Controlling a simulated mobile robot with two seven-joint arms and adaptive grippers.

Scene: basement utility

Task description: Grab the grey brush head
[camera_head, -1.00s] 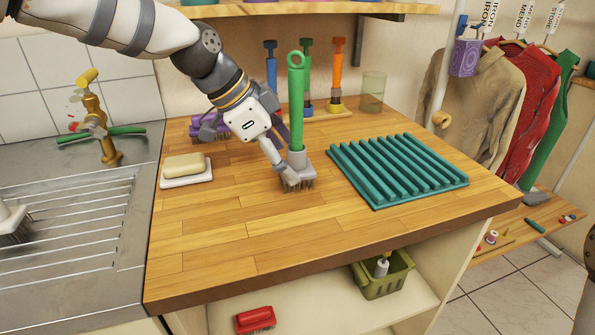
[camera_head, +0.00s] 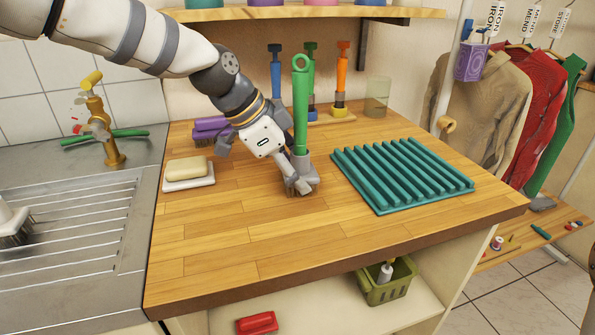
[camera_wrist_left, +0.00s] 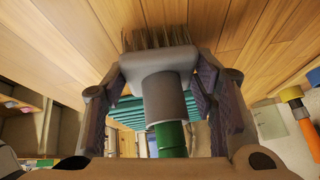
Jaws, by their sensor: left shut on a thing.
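The grey brush head (camera_head: 303,181) stands bristles down on the wooden worktop, with an upright green handle (camera_head: 300,105) rising from its collar. My left gripper (camera_head: 299,178) reaches down from the left and is shut on the brush head. In the left wrist view the grey block (camera_wrist_left: 158,60), its dark bristles (camera_wrist_left: 156,38) and the round grey collar (camera_wrist_left: 164,100) sit between the two fingers. The green handle (camera_wrist_left: 171,138) runs on from the collar there. The bristles seem to touch the worktop. My right gripper is not in view.
A teal slatted rack (camera_head: 400,172) lies close to the right. Soap on a white dish (camera_head: 188,183) is to the left. A purple brush (camera_head: 210,130), upright handled tools (camera_head: 341,80) and a glass (camera_head: 376,97) stand behind. The worktop's front (camera_head: 270,240) is clear.

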